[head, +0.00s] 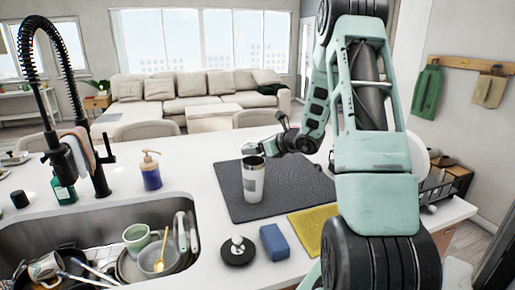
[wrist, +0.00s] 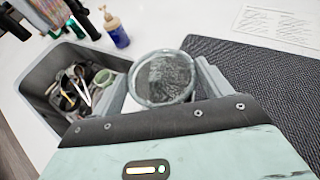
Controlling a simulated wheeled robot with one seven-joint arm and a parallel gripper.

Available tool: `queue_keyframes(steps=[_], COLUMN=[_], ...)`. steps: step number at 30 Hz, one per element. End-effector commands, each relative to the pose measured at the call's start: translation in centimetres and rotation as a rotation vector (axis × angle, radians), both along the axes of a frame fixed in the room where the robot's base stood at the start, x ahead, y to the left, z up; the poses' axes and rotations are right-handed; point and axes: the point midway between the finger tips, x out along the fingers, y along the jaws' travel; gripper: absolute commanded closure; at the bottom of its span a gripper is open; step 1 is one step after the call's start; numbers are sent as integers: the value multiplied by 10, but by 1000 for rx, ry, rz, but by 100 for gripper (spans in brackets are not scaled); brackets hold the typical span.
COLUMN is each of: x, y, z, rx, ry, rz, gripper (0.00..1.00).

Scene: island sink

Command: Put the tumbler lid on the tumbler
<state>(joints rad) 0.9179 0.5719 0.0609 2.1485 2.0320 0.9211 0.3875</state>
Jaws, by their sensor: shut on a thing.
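The tumbler (head: 253,182) is a white and silver cup standing upright on the dark mat, its dark open top showing in the head view. My gripper (head: 266,148) is just behind and above the tumbler's rim in that view. The wrist view shows its two fingers on either side of a round, clear-grey disc with a pale rim, the tumbler lid (wrist: 162,77). The fingers are shut on the lid. The lid is hard to make out in the head view. The tumbler is not clearly seen in the wrist view.
The dark mat (head: 300,190) lies on the white counter. A blue sponge (head: 274,242), a yellow cloth (head: 310,228) and a black disc with a pale knob (head: 238,251) lie nearer. The sink (head: 100,222) with dishes and a blue soap bottle (head: 151,174) are left.

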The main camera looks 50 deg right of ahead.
Motion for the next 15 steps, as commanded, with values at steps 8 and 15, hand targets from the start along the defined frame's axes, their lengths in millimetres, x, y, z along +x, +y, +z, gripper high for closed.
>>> queue_keyframes(steps=[8, 15], x=[0, 0], y=[0, 0], z=[-24, -36], rx=[-1, -1], ry=[0, 0], rz=[0, 0], gripper=[44, 44])
